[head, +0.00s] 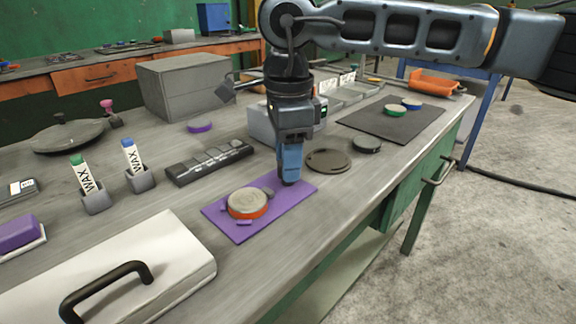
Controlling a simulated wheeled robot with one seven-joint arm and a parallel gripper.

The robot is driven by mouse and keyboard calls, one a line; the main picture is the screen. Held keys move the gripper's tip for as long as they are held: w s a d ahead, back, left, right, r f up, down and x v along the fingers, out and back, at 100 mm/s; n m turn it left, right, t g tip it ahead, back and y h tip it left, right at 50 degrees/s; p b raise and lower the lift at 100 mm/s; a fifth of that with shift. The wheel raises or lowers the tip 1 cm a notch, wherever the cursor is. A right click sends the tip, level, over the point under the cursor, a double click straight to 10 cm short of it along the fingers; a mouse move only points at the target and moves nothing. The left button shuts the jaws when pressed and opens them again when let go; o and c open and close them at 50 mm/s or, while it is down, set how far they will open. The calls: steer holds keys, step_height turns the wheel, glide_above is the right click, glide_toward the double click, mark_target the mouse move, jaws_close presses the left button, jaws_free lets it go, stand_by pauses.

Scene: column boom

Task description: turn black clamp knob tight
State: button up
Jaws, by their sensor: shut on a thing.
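My gripper (289,180) points straight down, with blue fingers, at the back right part of a flat purple plate (227,228). It is shut on the black clamp knob (288,184). Only a small dark bit of the knob shows below the fingertips; the rest is hidden by them. A round grey disc with an orange rim (247,205) lies on the plate, left of and nearer than my gripper. A small dark piece shows between disc and gripper. I cannot tell how far the knob is turned.
A black slotted block (208,163) lies left of my gripper, and a dark flat disc (328,160) lies close on its right. A white case with a black handle (108,287) fills the front left. Two wax tubes in holders stand at the left. The bench's right front strip is clear.

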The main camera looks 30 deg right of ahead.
steer(key=m+b, duration=0.2)
steer(key=m, duration=0.2)
steer(key=shift+f+m, duration=0.1)
steer(key=shift+m, duration=0.2)
steer(key=m+b, duration=0.2)
steer(key=m, duration=0.1)
steer(key=shift+m, duration=0.3)
steer(key=m+b, duration=0.1)
steer(key=m, duration=0.2)
steer(key=shift+m, duration=0.3)
steer(key=shift+m+b, duration=0.8)
steer(key=shift+m, duration=1)
steer(key=o, duration=1.1)
steer(key=shift+c, duration=0.2)
